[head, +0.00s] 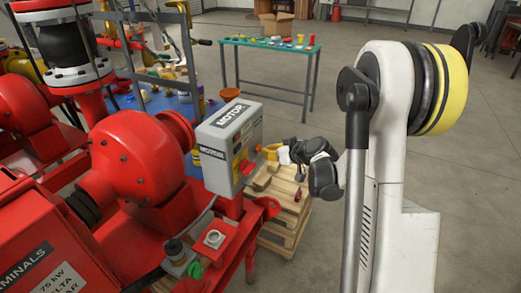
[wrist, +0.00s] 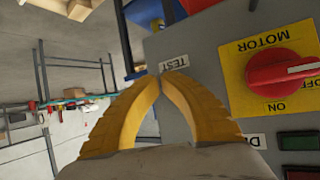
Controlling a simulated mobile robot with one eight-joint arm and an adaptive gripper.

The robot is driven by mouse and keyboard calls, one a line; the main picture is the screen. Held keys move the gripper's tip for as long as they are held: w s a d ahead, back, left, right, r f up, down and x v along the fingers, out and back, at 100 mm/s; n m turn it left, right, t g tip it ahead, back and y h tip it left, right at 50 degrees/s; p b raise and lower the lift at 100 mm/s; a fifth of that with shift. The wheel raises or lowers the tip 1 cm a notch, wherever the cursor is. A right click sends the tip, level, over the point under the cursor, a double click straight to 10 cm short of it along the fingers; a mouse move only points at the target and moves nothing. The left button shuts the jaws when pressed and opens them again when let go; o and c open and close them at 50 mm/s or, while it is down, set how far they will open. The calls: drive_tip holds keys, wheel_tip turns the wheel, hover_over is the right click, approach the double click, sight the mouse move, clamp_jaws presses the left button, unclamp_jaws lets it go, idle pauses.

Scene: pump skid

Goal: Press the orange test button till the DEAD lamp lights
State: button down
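The grey motor box (head: 215,158) stands on the red skid in the head view. My gripper (head: 267,153) is at its right-hand face, yellow fingers pointing at it. In the wrist view the box panel (wrist: 205,95) appears upside down. My gripper (wrist: 158,78) is shut and empty, its fingertips together just below the TEST label (wrist: 175,63). The orange button is not visible; the fingers may cover it. I cannot tell whether the tips touch the panel. A label starting with D (wrist: 256,140) is partly hidden by a finger. The lamp beside it (wrist: 297,141) looks dark green.
A red rotary switch (wrist: 282,73) on a yellow MOTOR plate sits right of the fingers. A dark red lamp (wrist: 302,172) is at the lower right. A wooden pallet (head: 285,235) stands below my gripper. Red pump parts (head: 140,160) crowd the box's left; floor is open to the right.

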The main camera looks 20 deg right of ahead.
drive_tip(key=shift+w+a, duration=0.2)
drive_tip(key=shift+w, duration=0.05)
idle(0.3)
drive_tip(key=shift+d, duration=0.1)
drive_tip(key=shift+s+d, duration=0.45)
drive_tip(key=shift+s, duration=0.25)
drive_tip(key=s+d, duration=0.1)
drive_tip(key=s, duration=0.1)
drive_tip(key=s+d+b, duration=0.1)
drive_tip(key=s+d, duration=0.1)
idle(0.6)
idle(0.6)
